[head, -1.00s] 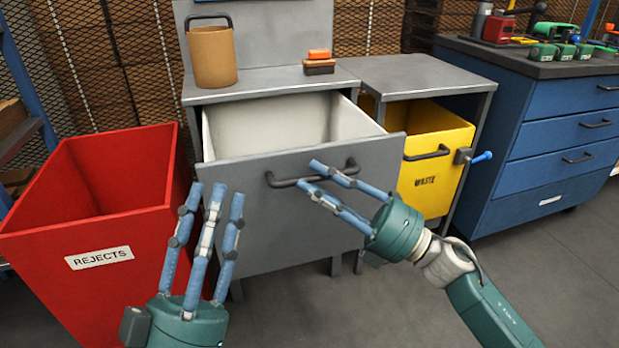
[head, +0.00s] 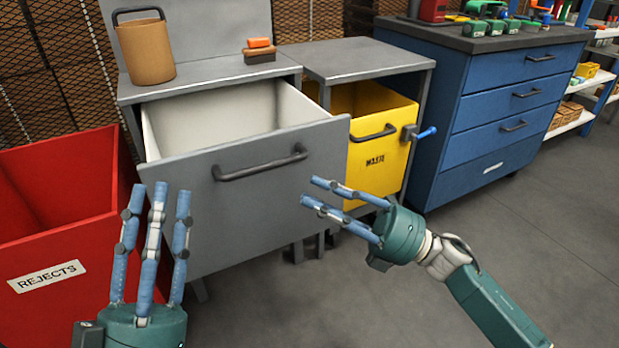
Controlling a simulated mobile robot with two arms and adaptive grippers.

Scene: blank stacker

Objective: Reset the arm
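My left gripper (head: 155,198) points up at the lower left of the head view, with its blue fingers spread and nothing between them. It is in front of the left part of the grey drawer front. My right gripper (head: 310,192) points left, below and to the right of the drawer handle (head: 262,163). Its fingers are apart and empty, and it looks clear of the handle. The grey drawer (head: 255,200) is pulled open, and the visible part of its pale inside is empty.
A red rejects bin (head: 60,235) stands at the left. A yellow waste bin (head: 380,150) sits under the right bench. A tan bucket (head: 146,52) and a brush (head: 259,52) stand on the bench top. A blue cabinet (head: 520,100) is at the right. Floor at the lower right is clear.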

